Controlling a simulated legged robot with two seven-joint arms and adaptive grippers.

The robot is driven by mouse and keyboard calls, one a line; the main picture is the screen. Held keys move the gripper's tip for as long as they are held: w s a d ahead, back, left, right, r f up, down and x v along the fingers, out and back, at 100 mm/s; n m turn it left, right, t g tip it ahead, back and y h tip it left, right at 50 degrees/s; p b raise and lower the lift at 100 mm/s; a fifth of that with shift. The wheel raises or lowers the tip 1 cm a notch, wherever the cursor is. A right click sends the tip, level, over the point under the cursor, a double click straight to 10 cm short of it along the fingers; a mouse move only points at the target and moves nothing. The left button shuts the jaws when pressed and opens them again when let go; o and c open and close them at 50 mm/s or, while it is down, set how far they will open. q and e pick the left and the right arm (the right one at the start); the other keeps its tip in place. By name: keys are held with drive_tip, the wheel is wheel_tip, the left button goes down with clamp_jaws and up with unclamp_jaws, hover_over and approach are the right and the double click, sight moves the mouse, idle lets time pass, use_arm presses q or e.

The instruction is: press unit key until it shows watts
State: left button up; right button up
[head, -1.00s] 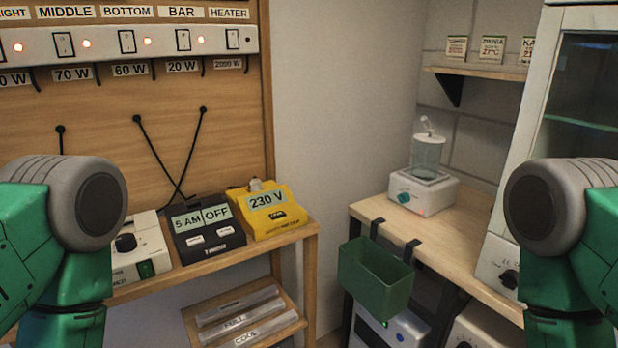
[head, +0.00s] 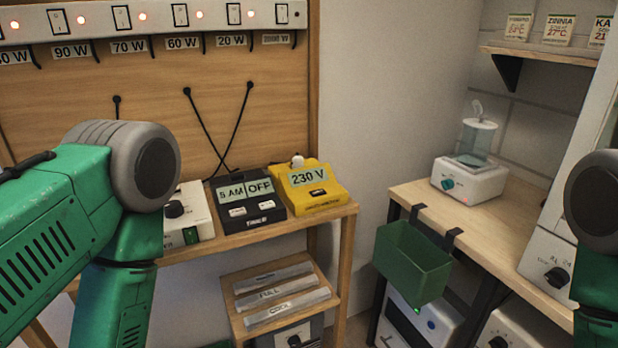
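The yellow meter (head: 318,203) stands at the right end of the wooden bench on the left. Its display (head: 308,178) reads 230 V. A small dark key (head: 318,192) with a light label sits below the display; the label is too small to read. My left arm rises in front of the bench, left of the meter, and my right arm is at the right edge of the view. Neither gripper shows, so I cannot see whether they hold anything.
A black timer (head: 247,205) showing 5 AM and OFF stands close left of the meter, and a white box with a knob (head: 186,222) beyond it. A green bin (head: 412,262) hangs on the right bench (head: 430,205). Switches line the wall panel above.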

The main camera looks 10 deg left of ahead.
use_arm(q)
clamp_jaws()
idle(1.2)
